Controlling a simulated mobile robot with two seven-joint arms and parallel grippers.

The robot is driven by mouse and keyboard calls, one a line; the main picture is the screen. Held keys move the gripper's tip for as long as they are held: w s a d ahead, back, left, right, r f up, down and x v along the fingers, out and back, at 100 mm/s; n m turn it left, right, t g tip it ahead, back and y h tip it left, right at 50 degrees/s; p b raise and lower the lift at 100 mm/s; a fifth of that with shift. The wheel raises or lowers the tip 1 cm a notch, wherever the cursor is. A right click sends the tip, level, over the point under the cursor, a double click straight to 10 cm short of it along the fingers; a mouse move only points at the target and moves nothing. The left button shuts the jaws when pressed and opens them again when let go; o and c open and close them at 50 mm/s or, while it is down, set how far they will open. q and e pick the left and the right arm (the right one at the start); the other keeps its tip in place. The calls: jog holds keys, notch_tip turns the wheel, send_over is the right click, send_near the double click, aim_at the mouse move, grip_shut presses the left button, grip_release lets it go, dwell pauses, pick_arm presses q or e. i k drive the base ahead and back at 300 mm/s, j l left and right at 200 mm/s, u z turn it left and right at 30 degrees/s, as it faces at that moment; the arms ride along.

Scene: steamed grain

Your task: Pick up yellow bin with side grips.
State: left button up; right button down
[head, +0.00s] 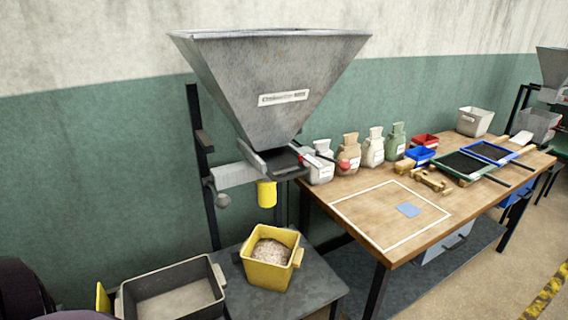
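The yellow bin (266,278) stands upright on a low dark grey stand, below the large metal hopper. It holds pale, grainy material (271,253). A grip (297,258) sticks out from its right side; the grip on the other side cannot be made out clearly. Neither of my grippers can be seen in the head view, and nothing is touching the bin.
The hopper (270,85) and its yellow spout (266,194) hang above and behind the bin. A grey tray (205,302) lies to the left. A wooden table (400,240) with bags, small bins and framed trays stands to the right.

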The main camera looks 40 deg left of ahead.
aim_at(270, 257)
jog(key=j+u, duration=0.1)
jog(key=u, duration=0.75)
jog(key=j+u, duration=0.1)
jog(key=u, duration=0.35)
jog(key=l, duration=0.9)
jog(key=i+l, duration=0.1)
jog(key=l, duration=1.7)
jog(key=i+z, duration=0.05)
